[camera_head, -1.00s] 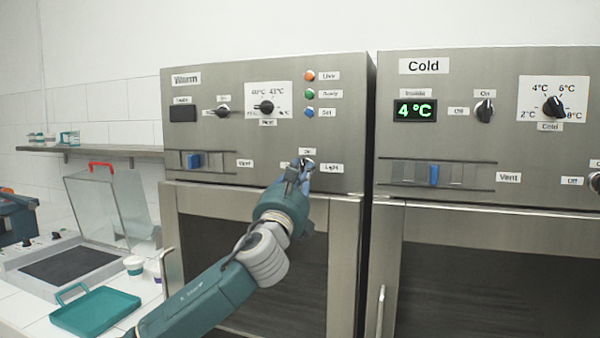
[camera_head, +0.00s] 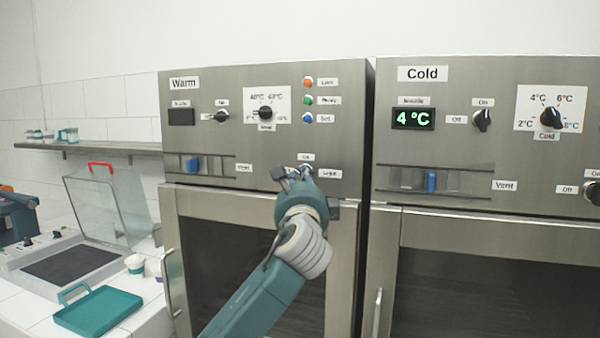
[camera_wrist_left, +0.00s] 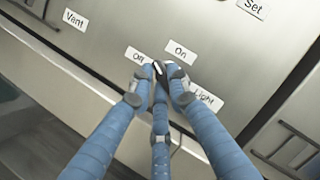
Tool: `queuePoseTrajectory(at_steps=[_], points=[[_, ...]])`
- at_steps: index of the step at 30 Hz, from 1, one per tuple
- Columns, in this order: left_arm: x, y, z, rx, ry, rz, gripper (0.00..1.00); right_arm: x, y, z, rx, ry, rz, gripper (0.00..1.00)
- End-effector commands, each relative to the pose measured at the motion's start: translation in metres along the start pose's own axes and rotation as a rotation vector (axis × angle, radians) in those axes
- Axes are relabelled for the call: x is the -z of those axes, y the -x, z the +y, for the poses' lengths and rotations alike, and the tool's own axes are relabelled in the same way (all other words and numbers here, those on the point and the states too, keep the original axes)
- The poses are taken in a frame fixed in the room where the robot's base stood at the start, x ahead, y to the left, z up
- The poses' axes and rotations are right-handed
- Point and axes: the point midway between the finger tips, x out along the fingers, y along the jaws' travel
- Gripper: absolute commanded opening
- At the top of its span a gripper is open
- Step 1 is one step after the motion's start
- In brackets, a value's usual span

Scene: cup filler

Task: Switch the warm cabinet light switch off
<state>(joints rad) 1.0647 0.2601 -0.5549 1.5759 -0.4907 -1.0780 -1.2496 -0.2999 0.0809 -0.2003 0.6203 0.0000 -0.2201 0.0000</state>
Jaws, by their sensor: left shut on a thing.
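The warm cabinet (camera_head: 215,143) has a grey steel front panel with a "Warm" label at its upper left. Its light switch (camera_wrist_left: 158,68) is a small dark knob by the "Off", "On" and "Light" labels. In the wrist view the knob's visible end lies between the "Off" label (camera_wrist_left: 138,57) and the "On" label (camera_wrist_left: 180,52); its exact setting is hard to tell. My left gripper (camera_head: 294,176) is at the switch, its blue fingers closed around the knob in the wrist view (camera_wrist_left: 158,86). The fingers hide most of the knob.
The warm panel also holds a power knob (camera_head: 221,117), a temperature knob (camera_head: 265,113), coloured buttons and a blue vent slider (camera_head: 192,164). The cold cabinet (camera_head: 470,150) stands close on the right. A teal tray (camera_head: 98,312) lies on the counter at the lower left.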

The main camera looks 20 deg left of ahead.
Motion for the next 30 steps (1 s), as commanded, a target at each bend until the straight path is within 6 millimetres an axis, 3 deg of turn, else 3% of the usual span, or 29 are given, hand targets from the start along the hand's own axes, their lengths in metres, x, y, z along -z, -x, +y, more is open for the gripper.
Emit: queuePoseTrajectory(at_steps=[15, 30], points=[[0.002, 0.000, -0.003, -0.163, 0.384, 0.002, 0.00, 0.004, 0.036, 0.000, 0.001, 0.000, 0.000, 0.40], [0.003, 0.001, -0.002, -0.214, 0.508, 0.001, 0.00, 0.004, 0.046, -0.001, 0.001, -0.001, 0.000, 0.40]])
